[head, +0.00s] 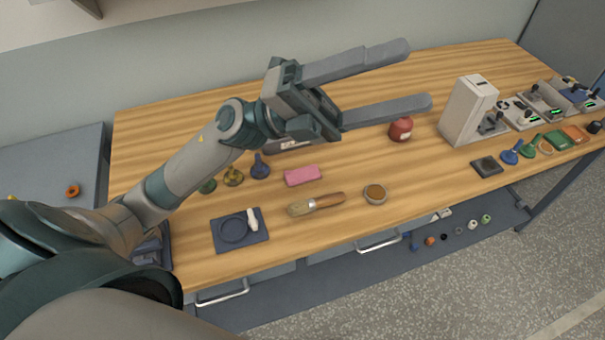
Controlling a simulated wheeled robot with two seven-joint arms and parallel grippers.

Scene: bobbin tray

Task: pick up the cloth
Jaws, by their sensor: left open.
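A small pink rectangular piece (302,175), which looks like the folded cloth, lies flat on the wooden table near its middle. My left gripper (418,75) is open, with its two long grey fingers spread apart and nothing between them. It is held above the table, up and to the right of the pink piece and not touching it. My right gripper is not in view.
A dark blue tray (241,238) sits front left. A red pot (400,129) stands right of centre, near a grey machine (468,108). The back left tabletop is clear.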

